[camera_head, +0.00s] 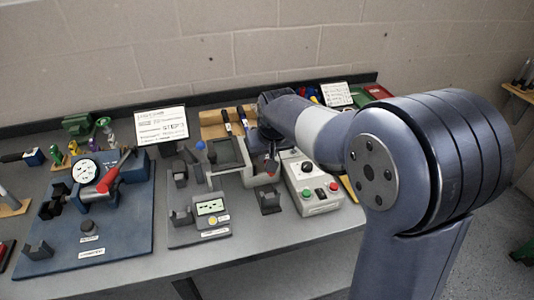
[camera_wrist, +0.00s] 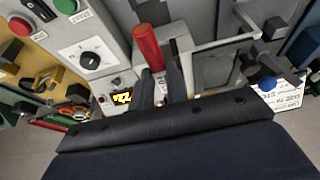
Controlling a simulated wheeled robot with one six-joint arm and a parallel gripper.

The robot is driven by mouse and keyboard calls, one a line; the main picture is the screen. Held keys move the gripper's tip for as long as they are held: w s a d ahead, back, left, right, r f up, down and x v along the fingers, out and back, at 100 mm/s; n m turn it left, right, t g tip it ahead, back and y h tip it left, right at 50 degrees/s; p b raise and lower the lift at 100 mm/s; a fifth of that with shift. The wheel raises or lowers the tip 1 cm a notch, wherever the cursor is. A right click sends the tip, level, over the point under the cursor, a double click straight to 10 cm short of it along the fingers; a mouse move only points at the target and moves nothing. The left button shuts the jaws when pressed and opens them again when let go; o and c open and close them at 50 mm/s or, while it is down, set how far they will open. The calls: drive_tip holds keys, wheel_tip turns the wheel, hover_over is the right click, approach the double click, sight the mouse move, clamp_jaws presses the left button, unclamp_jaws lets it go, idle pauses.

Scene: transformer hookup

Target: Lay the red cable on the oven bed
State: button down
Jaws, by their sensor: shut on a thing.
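A red cylindrical piece (camera_wrist: 147,46), which looks like the red cable, stands out between the fingers of my gripper (camera_wrist: 164,88) in the wrist view. My gripper is shut on it. In the head view a small bit of red (camera_head: 271,164) shows below my arm's end; my arm hides most of the gripper. The likely oven bed is the dark, open tray-like fixture (camera_head: 226,154) in a pale frame, just left of the gripper. The same fixture (camera_wrist: 213,68) appears right of the red piece in the wrist view. I cannot tell whether they touch.
A grey control box (camera_head: 322,204) with buttons and a knob stands close right of the fixture. A small meter (camera_head: 211,207) and dark holders sit in front. A blue station (camera_head: 85,225) with a dial and red handle is at left. A sign (camera_head: 161,126) stands behind.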

drive_tip(key=shift+f+b, duration=3.15)
drive_tip(key=shift+f, duration=1.7)
drive_tip(key=c, duration=1.3)
unclamp_jaws()
drive_tip(key=shift+r+p, duration=2.55)
drive_tip(key=shift+r, duration=1.05)
drive_tip(key=shift+f, duration=0.2)
wheel_tip(320, 180, down, 7)
drive_tip(key=b, duration=0.5)
drive_tip(key=shift+b, duration=0.3)
drive_tip(key=shift+r, duration=0.25)
